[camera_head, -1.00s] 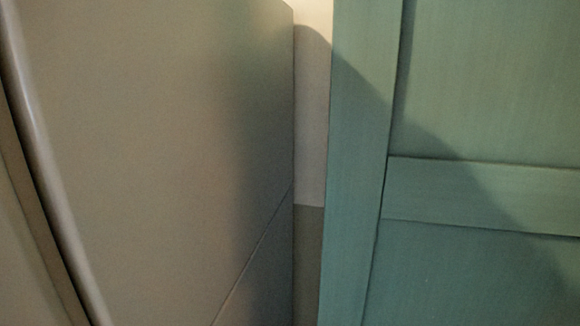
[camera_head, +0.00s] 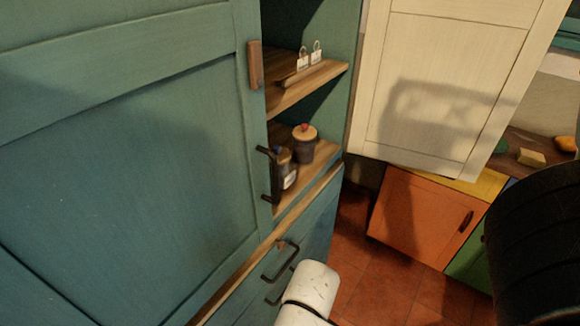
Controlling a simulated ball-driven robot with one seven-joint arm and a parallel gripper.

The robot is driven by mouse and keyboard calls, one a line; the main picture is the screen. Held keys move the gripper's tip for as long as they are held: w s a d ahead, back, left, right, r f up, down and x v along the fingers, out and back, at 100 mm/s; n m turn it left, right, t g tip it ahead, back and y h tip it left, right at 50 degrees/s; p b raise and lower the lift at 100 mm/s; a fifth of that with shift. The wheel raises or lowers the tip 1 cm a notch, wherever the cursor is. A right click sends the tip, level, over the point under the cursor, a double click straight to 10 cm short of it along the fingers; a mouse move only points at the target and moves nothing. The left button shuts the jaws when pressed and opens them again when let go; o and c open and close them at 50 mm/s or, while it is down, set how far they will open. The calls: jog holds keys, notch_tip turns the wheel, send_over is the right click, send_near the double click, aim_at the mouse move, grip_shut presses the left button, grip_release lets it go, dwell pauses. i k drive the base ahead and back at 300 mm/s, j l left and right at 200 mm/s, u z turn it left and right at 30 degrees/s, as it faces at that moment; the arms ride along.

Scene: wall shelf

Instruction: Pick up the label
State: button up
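Two small white labels stand side by side on the upper wooden shelf of the teal cabinet: a left label (camera_head: 303,62) and a right label (camera_head: 317,57). Each has a small ring or hook at its top. Another pale label (camera_head: 289,181) is on the front of a dark jar (camera_head: 283,163) on the lower shelf. I cannot tell which label the task means. A white rounded link at the bottom centre seems to be part of my arm, well below the shelves. No gripper fingers show.
A wooden strip (camera_head: 296,77) lies by the labels. A second lidded jar (camera_head: 304,148) stands on the lower shelf. The teal door (camera_head: 120,170) fills the left; a cream door (camera_head: 440,85) is on the right. An orange cabinet (camera_head: 418,218) stands behind open red floor.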

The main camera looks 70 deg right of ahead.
aim_at(315, 57)
jog(key=z, duration=1.3)
jog(key=k+l+u, duration=0.35)
jog(key=k+l, duration=0.15)
jog(key=l, duration=0.15)
